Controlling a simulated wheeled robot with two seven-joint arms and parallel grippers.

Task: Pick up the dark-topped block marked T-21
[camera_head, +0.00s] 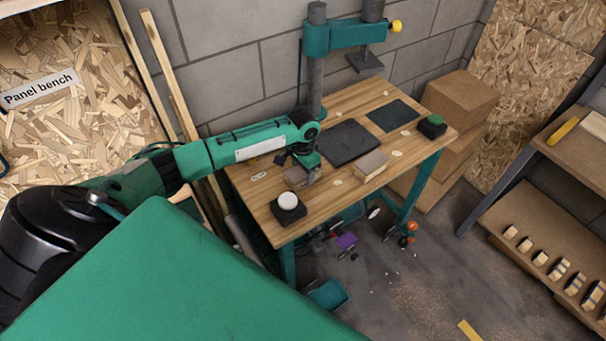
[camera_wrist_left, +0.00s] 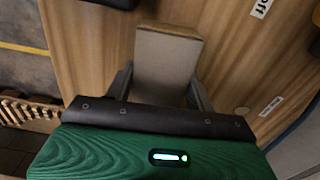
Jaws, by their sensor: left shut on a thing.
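My left gripper (camera_head: 305,178) is over the front left part of the wooden bench top. It is shut on a block (camera_head: 294,176) with a dull grey-brown top, partly hidden by the gripper. In the left wrist view the block (camera_wrist_left: 166,62) sits between the two fingers (camera_wrist_left: 160,90). No T-21 mark can be read on it, and I cannot tell whether it touches the bench. A second, paler block (camera_head: 370,166) lies on the bench to the right of the gripper. My right gripper is not in view.
A dark box with a white button (camera_head: 288,201) stands close in front of the gripper. A dark mat (camera_head: 348,142), another mat (camera_head: 394,115) and a green-button box (camera_head: 432,126) are on the bench (camera_head: 335,208). A green press (camera_head: 345,35) rises behind.

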